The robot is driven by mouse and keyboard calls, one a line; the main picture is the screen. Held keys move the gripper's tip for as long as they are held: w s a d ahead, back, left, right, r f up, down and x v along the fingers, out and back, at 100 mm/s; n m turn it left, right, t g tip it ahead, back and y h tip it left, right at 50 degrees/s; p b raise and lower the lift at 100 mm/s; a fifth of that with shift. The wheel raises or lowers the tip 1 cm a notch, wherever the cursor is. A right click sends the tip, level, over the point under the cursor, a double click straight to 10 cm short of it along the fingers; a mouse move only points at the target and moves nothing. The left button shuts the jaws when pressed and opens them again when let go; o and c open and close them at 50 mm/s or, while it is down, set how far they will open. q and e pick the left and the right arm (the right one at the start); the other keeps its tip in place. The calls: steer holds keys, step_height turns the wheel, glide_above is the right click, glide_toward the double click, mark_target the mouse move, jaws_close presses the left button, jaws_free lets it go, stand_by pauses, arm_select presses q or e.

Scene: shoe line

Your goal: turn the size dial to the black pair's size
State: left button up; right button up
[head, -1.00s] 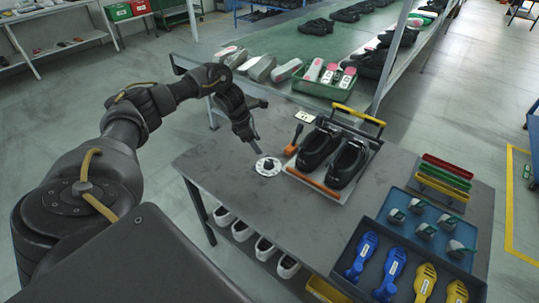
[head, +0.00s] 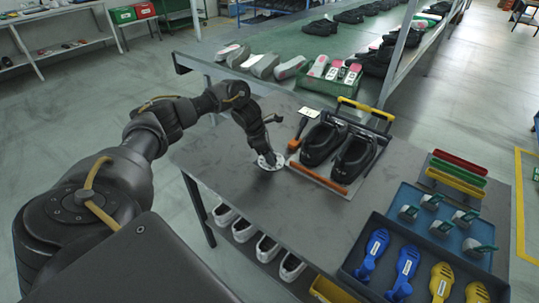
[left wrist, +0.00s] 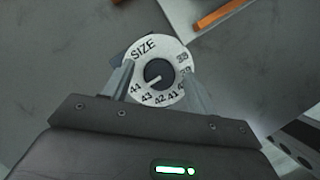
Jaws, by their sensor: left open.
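The size dial (head: 270,163) is a white disc lying on the grey table, left of the black shoes. In the left wrist view the dial (left wrist: 143,49) reads SIZE, with numbers around a dark centre knob (left wrist: 158,72). My left gripper (head: 266,150) points down over the dial. Its open fingers (left wrist: 157,76) stand either side of the knob, apart from it in that view. The black pair (head: 340,148) sits on a stand with an orange front bar and a yellow handle.
Blue trays (head: 395,222) with blue and yellow tools stand at the table's right. White shoes (head: 245,230) are on a shelf below. The table left of the dial is clear.

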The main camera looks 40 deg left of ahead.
arm_select(q)
steer(key=shift+c, duration=0.4)
arm_select(e)
steer(key=shift+s+a, duration=0.1)
steer(key=shift+s, duration=0.05)
arm_select(q)
steer(key=shift+c, duration=1.2)
steer(key=c, duration=0.7)
steer(key=shift+o, duration=0.2)
arm_select(e)
steer(key=shift+s+a, duration=0.15)
steer(key=shift+a, duration=0.5)
steer(key=shift+d, duration=0.1)
